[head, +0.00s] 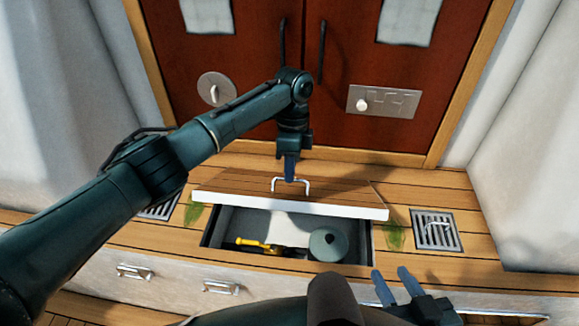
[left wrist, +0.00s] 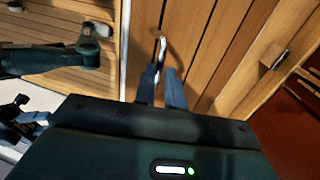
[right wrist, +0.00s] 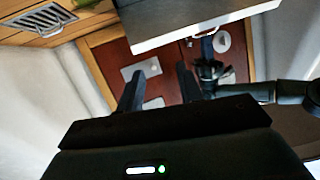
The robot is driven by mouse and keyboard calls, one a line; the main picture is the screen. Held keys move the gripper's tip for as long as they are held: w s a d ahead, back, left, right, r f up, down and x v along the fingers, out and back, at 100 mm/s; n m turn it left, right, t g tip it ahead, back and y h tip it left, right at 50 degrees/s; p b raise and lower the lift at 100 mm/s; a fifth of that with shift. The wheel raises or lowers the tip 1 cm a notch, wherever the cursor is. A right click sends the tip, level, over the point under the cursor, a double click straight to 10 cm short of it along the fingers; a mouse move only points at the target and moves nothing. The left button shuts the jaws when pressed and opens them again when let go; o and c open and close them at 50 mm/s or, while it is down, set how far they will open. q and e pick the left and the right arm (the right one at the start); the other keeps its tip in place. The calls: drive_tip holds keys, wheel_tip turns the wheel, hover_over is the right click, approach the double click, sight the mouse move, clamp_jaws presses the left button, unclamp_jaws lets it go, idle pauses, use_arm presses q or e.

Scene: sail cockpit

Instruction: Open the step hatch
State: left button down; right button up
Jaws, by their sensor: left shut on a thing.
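The step hatch (head: 340,200) is a wooden plank lid with a white front edge. It is tilted up at the front, and the compartment (head: 222,228) under it shows. My left gripper (head: 290,180) is shut on the lid's metal handle (head: 306,186). The handle also shows between the fingers in the left wrist view (left wrist: 160,48). My right gripper (head: 394,280) is open and empty, low in front of the step, right of the opening. The right wrist view shows the lid's pale underside (right wrist: 195,22) above its spread fingers.
Inside the compartment are a yellow tool (head: 255,243), a white sheet and a round grey-green object (head: 328,244). Red-brown doors (head: 330,115) stand behind. A metal grate (head: 436,231) is set in the step at right. Drawer handles (head: 220,288) line the front.

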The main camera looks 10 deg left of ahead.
drive_tip(key=shift+f, duration=0.2)
drive_tip(key=shift+c, duration=0.8)
drive_tip(key=shift+w+a+f+n, duration=0.1)
drive_tip(key=shift+w+a+n, duration=0.1)
drive_tip(key=shift+a+n, duration=0.15)
drive_tip(key=shift+c, duration=0.8)
drive_tip(key=w+a+f+n, duration=0.1)
drive_tip(key=a+n, duration=0.1)
drive_tip(key=n, duration=0.2)
drive_tip(key=w+a+f+n+g, duration=0.1)
drive_tip(key=w+a+f+n, duration=0.1)
drive_tip(key=n, duration=0.3)
drive_tip(key=w+a+f+n+g, duration=0.1)
drive_tip(key=w+a+n, duration=0.1)
drive_tip(key=a+n, duration=0.1)
drive_tip(key=shift+w+f+n+y, duration=0.15)
drive_tip(key=shift+n+y, duration=0.25)
drive_tip(key=shift+n, duration=0.35)
clamp_jaws()
drive_tip(key=s+a+f+n+g+h, duration=0.1)
drive_tip(key=s+a+f+n+h, duration=0.15)
drive_tip(key=a+n, duration=0.8)
drive_tip(key=w+d+n+t+h, duration=0.2)
drive_tip(key=w+d+n+t, duration=0.1)
drive_tip(key=w+n, duration=0.6)
drive_tip(key=shift+w+d+r+h, duration=0.35)
drive_tip(key=shift+w+d+r, duration=0.1)
drive_tip(key=shift+w+d, duration=0.35)
